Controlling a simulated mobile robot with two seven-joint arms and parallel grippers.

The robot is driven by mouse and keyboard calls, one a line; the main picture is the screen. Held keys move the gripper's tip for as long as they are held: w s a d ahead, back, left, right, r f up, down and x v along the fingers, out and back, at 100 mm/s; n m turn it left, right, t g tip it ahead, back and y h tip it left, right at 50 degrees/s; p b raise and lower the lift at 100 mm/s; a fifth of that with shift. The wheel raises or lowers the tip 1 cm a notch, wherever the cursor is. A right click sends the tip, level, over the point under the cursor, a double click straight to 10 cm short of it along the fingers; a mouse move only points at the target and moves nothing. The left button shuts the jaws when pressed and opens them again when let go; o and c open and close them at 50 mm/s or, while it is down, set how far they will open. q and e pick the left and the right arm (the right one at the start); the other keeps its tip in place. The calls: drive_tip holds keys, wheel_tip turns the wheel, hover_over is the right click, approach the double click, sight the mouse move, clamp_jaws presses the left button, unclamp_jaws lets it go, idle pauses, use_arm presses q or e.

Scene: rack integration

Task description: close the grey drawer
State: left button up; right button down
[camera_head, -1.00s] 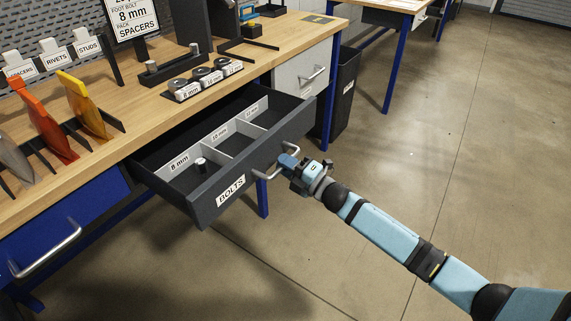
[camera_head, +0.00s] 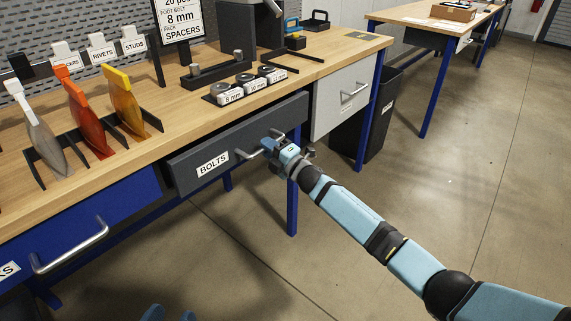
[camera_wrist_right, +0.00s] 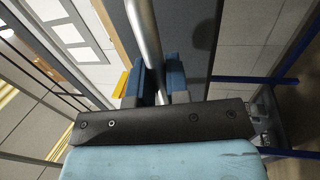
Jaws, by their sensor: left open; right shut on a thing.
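The dark grey drawer (camera_head: 225,150) with the BOLTS label sits under the wooden bench top in the head view. Its front is up close under the bench edge and no inside shows; I cannot tell whether a thin gap is left. My right gripper (camera_head: 271,148) is shut on the drawer's metal handle (camera_head: 246,155), at its right part. In the right wrist view the handle (camera_wrist_right: 145,35) runs between the two blue fingers of the right gripper (camera_wrist_right: 160,75). My left gripper (camera_head: 168,314) shows only its blue fingertips at the bottom edge, apart and empty, away from the drawer.
A blue drawer (camera_head: 120,215) is to the left and a light grey drawer (camera_head: 335,105) to the right. A black bin (camera_head: 375,125) stands beside a blue bench leg (camera_head: 293,205). Colored pouches and small labelled trays stand on the bench top (camera_head: 190,120). The floor in front is clear.

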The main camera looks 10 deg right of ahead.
sight(254, 139)
drive_tip(key=w+a+b, duration=0.1)
drive_tip(key=w+a, duration=0.1)
drive_tip(key=w, duration=0.1)
drive_tip(key=shift+a+f+b, duration=0.1)
drive_tip(key=shift+a+b, duration=0.1)
drive_tip(key=shift+b, duration=0.1)
drive_tip(key=shift+w+a, duration=0.15)
drive_tip(key=shift+w, duration=0.1)
drive_tip(key=c, duration=1.1)
unclamp_jaws()
use_arm(q)
drive_tip(key=r, duration=0.1)
drive_tip(key=d+r+t+h, duration=0.1)
drive_tip(key=r+t, duration=0.1)
drive_tip(key=r, duration=0.1)
drive_tip(key=shift+d+r+h, duration=0.1)
drive_tip(key=shift+d+h, duration=0.2)
use_arm(e)
drive_tip(key=shift+s+d, duration=0.25)
drive_tip(key=shift+s, duration=0.05)
use_arm(q)
wheel_tip(254, 139, down, 6)
drive_tip(key=a+g+y+p, duration=0.2)
drive_tip(key=p, duration=0.1)
drive_tip(key=shift+s+a+g, duration=0.15)
drive_tip(key=shift+g, duration=0.25)
use_arm(e)
drive_tip(key=v, duration=1.3)
use_arm(q)
drive_tip(key=shift+r, duration=0.1)
